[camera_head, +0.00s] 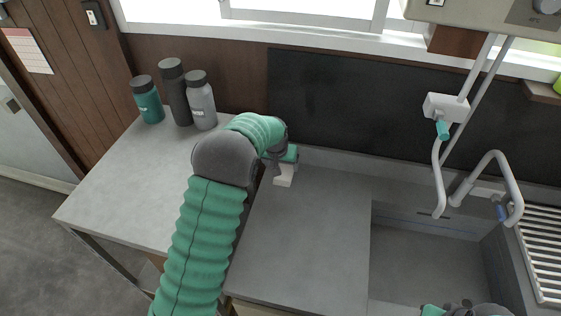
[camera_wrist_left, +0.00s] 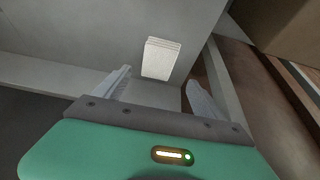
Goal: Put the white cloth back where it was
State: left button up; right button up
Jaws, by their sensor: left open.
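The white cloth (camera_head: 284,176) is a small folded block on the grey counter, near the back edge, left of the sink. It also shows in the left wrist view (camera_wrist_left: 160,58), just beyond the fingertips. My left gripper (camera_head: 277,167) reaches over the counter at the cloth; in the left wrist view (camera_wrist_left: 158,78) its two fingers are apart with nothing held between them. The left arm hides part of the counter in the head view. My right gripper (camera_head: 468,310) is only partly in view at the bottom edge, and its fingers cannot be made out.
Several bottles (camera_head: 173,95) stand at the back of the left table (camera_head: 115,185). The sink (camera_head: 425,262) with its tap (camera_head: 487,170) lies to the right, beside a metal drying rack (camera_head: 543,245). A spray hose (camera_head: 440,150) hangs above the sink. The counter front (camera_head: 310,250) is clear.

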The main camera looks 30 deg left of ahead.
pick_arm(q)
jog(key=s+d+r+m, duration=0.1)
jog(key=s+d, duration=0.3)
jog(key=s, duration=0.6)
jog(key=s+d+m+g, duration=0.1)
jog(key=s+d, duration=0.3)
jog(key=s, duration=0.6)
jog(key=s+d+r+m+h, duration=0.1)
jog(key=s+d, duration=0.3)
jog(key=s, duration=0.5)
jog(key=shift+s+d+r+g, duration=0.3)
jog(key=shift+s+d+g, duration=0.1)
jog(key=shift+s, duration=0.1)
